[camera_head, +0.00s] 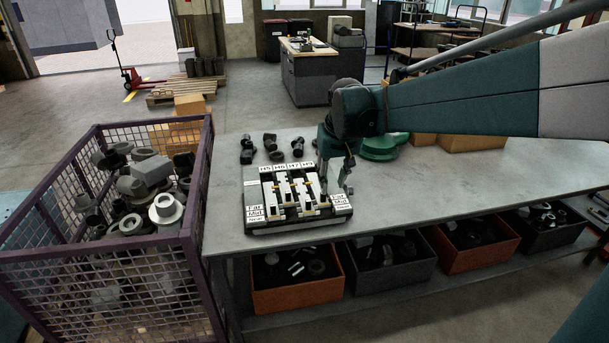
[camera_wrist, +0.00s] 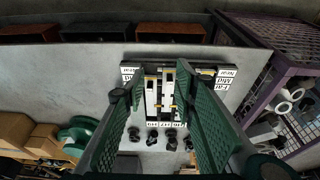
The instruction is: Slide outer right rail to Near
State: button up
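The fixture (camera_head: 290,222) is a dark and pale block with several upright light rails and labels at the back. "Far" and "Mid" labels stand at its front left and at its right (camera_head: 339,200). It also shows in the wrist view (camera_wrist: 168,52), turned around. The outer right rail is largely hidden by my gripper, so I cannot tell its position. My gripper (camera_head: 337,194) points down over the right side of the fixture. In the wrist view its two green fingers (camera_wrist: 163,75) are wide apart with pale rails visible between them. I cannot tell whether a finger touches a rail.
The fixture sits on a grey table (camera_head: 425,192). Several dark parts (camera_head: 270,143) lie behind it. A green round object (camera_head: 378,150) and cardboard boxes (camera_head: 475,143) are at the back right. A purple mesh crate (camera_head: 196,200) full of metal parts stands left. The table right of the fixture is clear.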

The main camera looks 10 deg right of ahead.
jog(key=w+d+f+g+p, duration=0.1)
jog(key=w+f, duration=0.2)
jog(key=w, duration=0.3)
jog(key=w+d+f+g+p, duration=0.1)
jog(key=w+f, duration=0.2)
jog(key=w, duration=0.3)
jog(key=g+p, duration=0.1)
jog(key=p, duration=0.1)
send_over(323, 201)
jog(key=f, duration=0.8)
jog(key=shift+w, duration=0.35)
jog(key=shift+w+d+f, duration=0.1)
jog(key=shift+w+f, duration=0.1)
jog(key=shift+f, duration=0.2)
jog(key=shift+f, duration=0.15)
jog(key=shift+f, duration=3.7)
jog(key=shift+c, duration=0.7)
grip_shut()
